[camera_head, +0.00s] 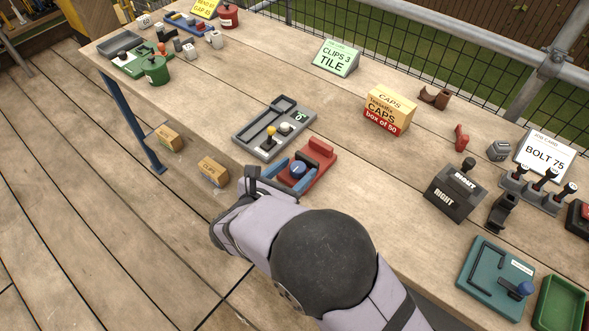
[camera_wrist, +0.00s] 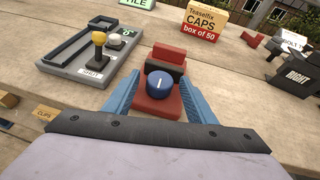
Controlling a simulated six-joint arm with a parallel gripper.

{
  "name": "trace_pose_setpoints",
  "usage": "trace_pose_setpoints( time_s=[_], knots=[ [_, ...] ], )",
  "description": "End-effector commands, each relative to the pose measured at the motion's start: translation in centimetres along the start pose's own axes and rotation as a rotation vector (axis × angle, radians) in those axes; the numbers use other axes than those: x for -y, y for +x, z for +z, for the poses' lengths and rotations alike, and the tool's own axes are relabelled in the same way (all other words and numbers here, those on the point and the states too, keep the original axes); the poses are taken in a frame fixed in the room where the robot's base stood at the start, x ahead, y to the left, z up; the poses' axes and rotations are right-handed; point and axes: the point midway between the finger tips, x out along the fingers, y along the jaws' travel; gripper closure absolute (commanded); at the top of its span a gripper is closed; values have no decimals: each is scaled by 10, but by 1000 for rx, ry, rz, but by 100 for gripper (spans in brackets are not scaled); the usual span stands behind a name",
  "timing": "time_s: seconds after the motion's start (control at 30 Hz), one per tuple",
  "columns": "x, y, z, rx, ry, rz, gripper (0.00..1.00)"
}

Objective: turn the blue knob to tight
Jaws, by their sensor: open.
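The blue knob (camera_head: 297,169) sits on a red fixture (camera_head: 320,150) near the bench's front edge. In the wrist view the knob (camera_wrist: 160,86) is round, with a pale line on top pointing roughly away from me. The red fixture (camera_wrist: 158,107) lies under and behind it, with a dark block across its back. My gripper (camera_wrist: 160,78) is open, its blue fingers on either side of the knob with visible gaps. It also shows in the head view (camera_head: 293,174). No "tight" mark is readable.
A grey tray (camera_head: 249,147) with a yellow-topped lever stands just left of the fixture. A caps box (camera_head: 388,110) stands behind right. A dark block marked RIGHT (camera_head: 455,194) and a teal tray (camera_head: 470,271) with another blue knob (camera_head: 525,288) are farther right. Bare bench lies between.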

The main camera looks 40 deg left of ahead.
Motion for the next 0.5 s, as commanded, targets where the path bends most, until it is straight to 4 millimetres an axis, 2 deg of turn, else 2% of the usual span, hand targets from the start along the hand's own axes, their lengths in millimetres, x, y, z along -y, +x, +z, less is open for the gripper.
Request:
trace_pose_setpoints(
  time_s=[0.07,0.23,0.27,0.5],
  knots=[
    [0,0,0,0,0,0,49],
    [0,0,0,0,0,0,87],
    [0,0,0,0,0,0,90],
    [-1,0,0,1,11,-25,90]
  ],
)
